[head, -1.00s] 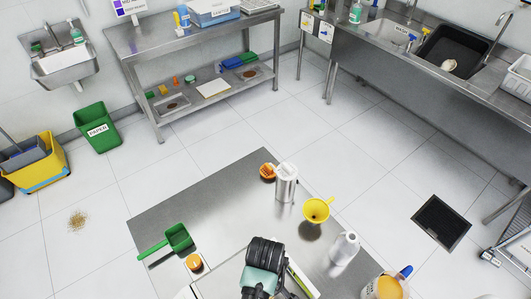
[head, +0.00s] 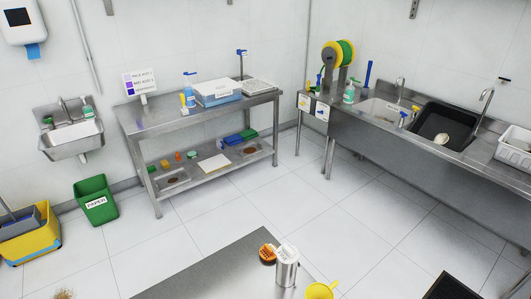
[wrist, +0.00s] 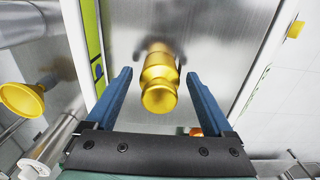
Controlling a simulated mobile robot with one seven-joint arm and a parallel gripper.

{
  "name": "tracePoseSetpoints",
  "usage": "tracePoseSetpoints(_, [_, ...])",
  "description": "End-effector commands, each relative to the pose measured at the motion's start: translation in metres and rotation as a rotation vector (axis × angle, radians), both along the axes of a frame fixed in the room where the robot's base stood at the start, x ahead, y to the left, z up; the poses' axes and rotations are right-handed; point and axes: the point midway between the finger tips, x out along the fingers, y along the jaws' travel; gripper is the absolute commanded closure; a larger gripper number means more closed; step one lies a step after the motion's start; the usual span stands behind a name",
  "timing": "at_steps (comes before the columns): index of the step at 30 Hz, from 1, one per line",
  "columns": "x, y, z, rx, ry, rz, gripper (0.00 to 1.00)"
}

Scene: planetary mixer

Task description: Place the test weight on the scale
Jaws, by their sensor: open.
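The test weight (wrist: 159,85), a brass-coloured knobbed cylinder, is in the wrist view between the two blue fingers of my gripper (wrist: 158,75). The gripper is open, with a gap visible on each side of the weight. The weight appears to stand on a brushed-steel plate (wrist: 215,50) with a yellow-green strip (wrist: 91,50) along its left side. This plate may be the scale's pan, but I cannot tell for sure. The head view shows neither the gripper nor the weight.
A yellow funnel (wrist: 22,98) is at the left in the wrist view. In the head view, the near steel table (head: 215,268) holds a metal canister (head: 286,268) and an orange-topped item (head: 267,254). A rear bench (head: 160,122) and a sink counter (head: 345,130) stand beyond open floor.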

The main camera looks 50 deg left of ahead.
Motion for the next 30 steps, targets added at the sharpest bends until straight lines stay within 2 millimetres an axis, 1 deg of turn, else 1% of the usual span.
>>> tracePoseSetpoints(5, [0.001, 0.0, 0.024, 0.003, -0.004, -0.001, 0.13])
tracePoseSetpoints(15, [0.001, 0.0, 0.095, 0.003, -0.004, -0.001, 0.13])
tracePoseSetpoints(18, [0.001, 0.0, 0.109, 0.002, -0.002, -0.001, 0.13])
tracePoseSetpoints(22, [0.001, 0.0, 0.117, 0.001, -0.002, 0.0, 0.13])
tracePoseSetpoints(30, [0.002, 0.001, 0.119, 0.003, -0.004, -0.003, 0.13])
